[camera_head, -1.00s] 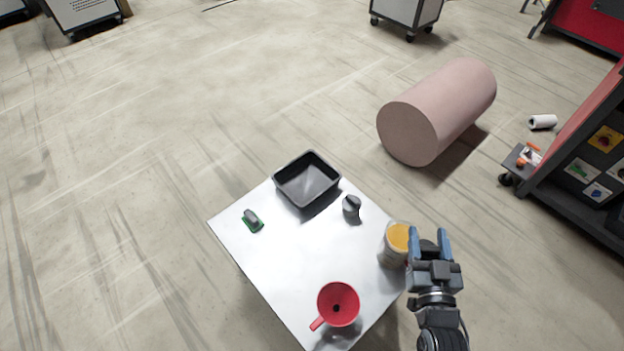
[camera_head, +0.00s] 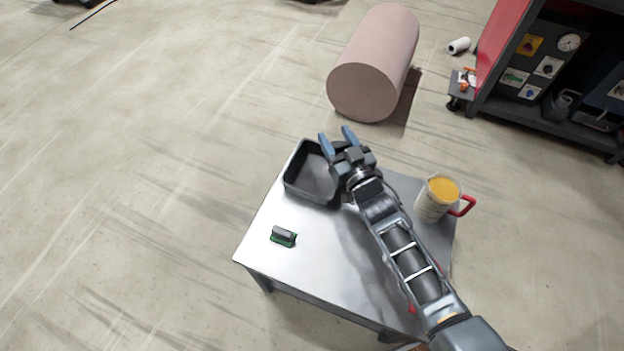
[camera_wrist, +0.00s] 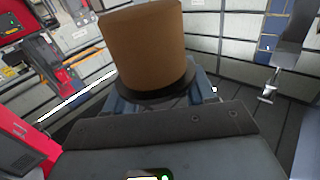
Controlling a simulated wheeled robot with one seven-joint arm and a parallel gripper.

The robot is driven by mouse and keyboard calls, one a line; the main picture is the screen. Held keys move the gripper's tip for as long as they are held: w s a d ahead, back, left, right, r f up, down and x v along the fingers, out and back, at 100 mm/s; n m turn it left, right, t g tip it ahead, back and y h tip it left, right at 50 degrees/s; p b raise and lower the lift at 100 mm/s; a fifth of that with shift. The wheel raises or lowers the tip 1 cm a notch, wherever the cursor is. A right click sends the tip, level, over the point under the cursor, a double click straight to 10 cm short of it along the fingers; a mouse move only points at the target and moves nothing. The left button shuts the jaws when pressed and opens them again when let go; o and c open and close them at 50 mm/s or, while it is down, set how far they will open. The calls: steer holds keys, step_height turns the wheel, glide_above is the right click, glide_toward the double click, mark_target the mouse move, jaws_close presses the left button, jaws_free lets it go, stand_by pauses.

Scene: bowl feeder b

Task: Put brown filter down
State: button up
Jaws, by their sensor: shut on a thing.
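The brown filter (camera_wrist: 145,45) is a brown cylinder with a dark rim at its lower end, filling the upper middle of the wrist view. My gripper (camera_wrist: 162,97) is shut on it, with the blue fingers at its dark lower end. In the head view, my gripper (camera_head: 337,141) is at the far side of the table (camera_head: 275,215), over or beside the right part of a black tray (camera_head: 310,180).
A mug with orange contents and a red handle (camera_head: 436,200) stands right of my arm. A small green and grey part (camera_head: 284,237) lies at the table's left. My arm hides much of the tabletop. A large pink cylinder (camera_head: 375,65) lies on the floor beyond.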

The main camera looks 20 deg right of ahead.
steer(key=w+d+b, duration=0.2)
steer(key=w+d, duration=0.4)
steer(key=w, duration=0.3)
steer(key=s+a+f+b, duration=0.7)
steer(key=a+f+b, duration=0.2)
steer(key=f, duration=0.2)
steer(key=shift+b, duration=0.4)
